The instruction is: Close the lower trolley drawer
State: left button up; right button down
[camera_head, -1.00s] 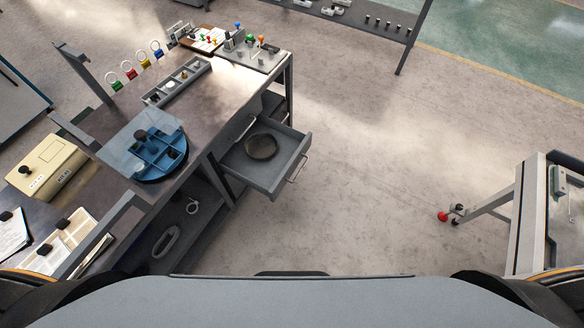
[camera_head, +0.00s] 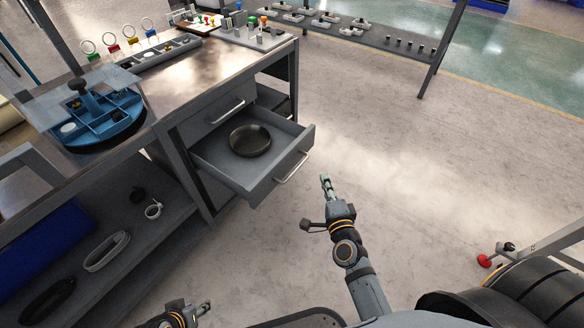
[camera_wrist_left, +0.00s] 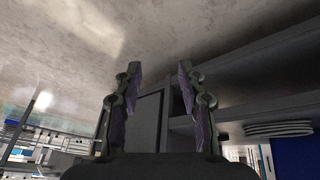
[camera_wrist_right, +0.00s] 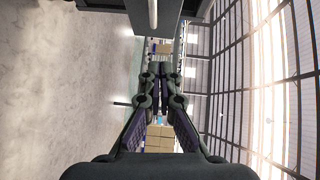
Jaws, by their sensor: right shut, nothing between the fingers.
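The lower drawer (camera_head: 262,172) of the grey trolley is pulled out in the head view, with a dark round dish (camera_head: 250,141) in it. Its bar handle (camera_head: 291,167) is on the front. The upper drawer (camera_head: 212,118) above it looks closed. My right gripper (camera_head: 325,180) is shut and empty, in front of the drawer's handle side and apart from it. In the right wrist view its fingers (camera_wrist_right: 160,70) are together, below a pale bar (camera_wrist_right: 152,12) that looks like the handle. My left gripper (camera_head: 205,308) is low at the bottom edge; in the left wrist view its fingers (camera_wrist_left: 158,75) are apart and empty.
The trolley top carries a blue round tray (camera_head: 100,120) and a grey parts tray (camera_head: 160,55). The lower shelf (camera_head: 115,270) holds a blue box (camera_head: 45,250) and loose items. Floor right of the drawer is clear. A red knob (camera_head: 484,261) is at far right.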

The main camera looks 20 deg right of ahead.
jog(key=r, duration=0.2)
jog(key=p, duration=0.3)
send_near(304, 138)
jog(key=w+d, duration=0.2)
jog(key=d, duration=0.1)
jog(key=w, duration=0.1)
jog(key=w+a, duration=0.1)
jog(key=w, duration=0.1)
jog(key=shift+a+f+m+t+b, duration=0.25)
jog(key=shift+f+m+t+b, duration=0.05)
jog(key=shift+f+m+b, duration=0.1)
jog(key=shift+w+a+r, duration=0.1)
jog(key=shift+w+a, duration=0.25)
jog(key=shift+w, duration=0.1)
pick_arm(q)
jog(key=r, duration=0.2)
jog(key=r+g, duration=0.1)
jog(key=shift+s+a, duration=0.25)
jog(key=shift+s, duration=0.1)
